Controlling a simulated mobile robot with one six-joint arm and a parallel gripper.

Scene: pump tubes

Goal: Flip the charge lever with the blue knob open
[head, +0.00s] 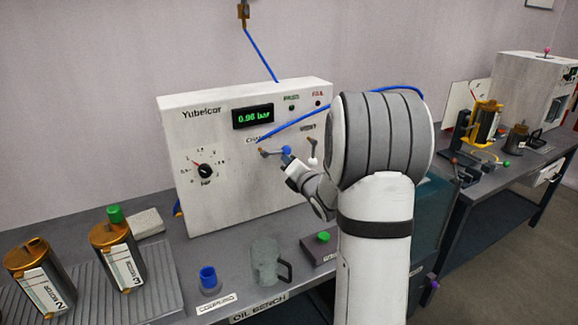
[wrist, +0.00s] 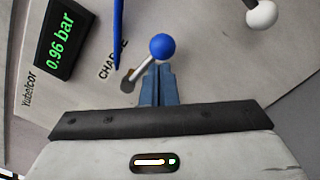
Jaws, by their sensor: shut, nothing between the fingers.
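The charge lever (head: 271,152) sticks out to the right from the panel of the Yubelcor machine (head: 240,190), with the blue knob (head: 286,149) at its free end. In the wrist view the lever (wrist: 143,68) slants up from its pivot to the blue knob (wrist: 161,46). My gripper (head: 289,160) is shut and empty, right at the knob. In the wrist view its fingertips (wrist: 157,70) lie just below the knob, beside the lever; I cannot tell whether they touch. My arm hides part of the panel's right side.
A white-knobbed lever (head: 312,160) hangs close by on the right and also shows in the wrist view (wrist: 262,14). A blue tube (head: 300,122) crosses above the charge lever. The display (head: 253,116) reads 0.96 bar. A jug (head: 265,262) stands on the bench below.

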